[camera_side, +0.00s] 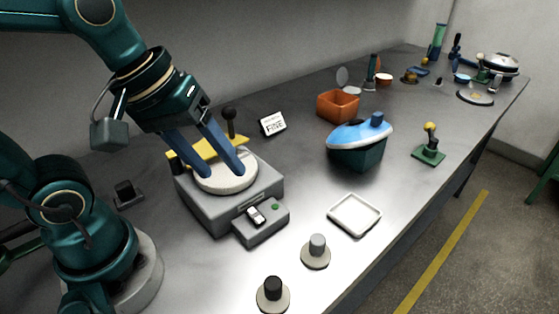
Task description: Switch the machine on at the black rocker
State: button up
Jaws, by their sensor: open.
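The machine (205,211) is a grey box with a pale round disc (228,184) on top. A lower grey block (262,235) stands at its front. I cannot tell which way the switch is tipped. My gripper (223,172) is open, its two blue fingers spread and pointing down over the disc, behind the switch in this view. I see nothing between the fingers. I cannot tell whether the tips touch the disc.
A yellow piece (208,150) and a black ball-topped lever (229,118) stand behind the disc. A "FINE" sign (272,124), white tray (354,214), blue-lidded green box (356,152) and orange box (337,108) are to the right. Two knobbed discs (316,256) (273,296) lie in front.

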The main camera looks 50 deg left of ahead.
jog(key=w+f+n+g+h, duration=0.1)
jog(key=w+f+n+g, duration=0.1)
jog(key=w+n, duration=0.3)
jog(key=n+g+h, duration=0.2)
jog(key=n, duration=0.4)
send_near(258, 217)
jog(key=shift+w+d+f, duration=0.25)
jog(key=shift+d+f, duration=0.4)
jog(key=shift+s+a+f, duration=0.15)
jog(key=shift+a+f, duration=0.05)
jog(key=shift+f, duration=0.45)
jog(key=shift+x, duration=2.35)
grip_shut()
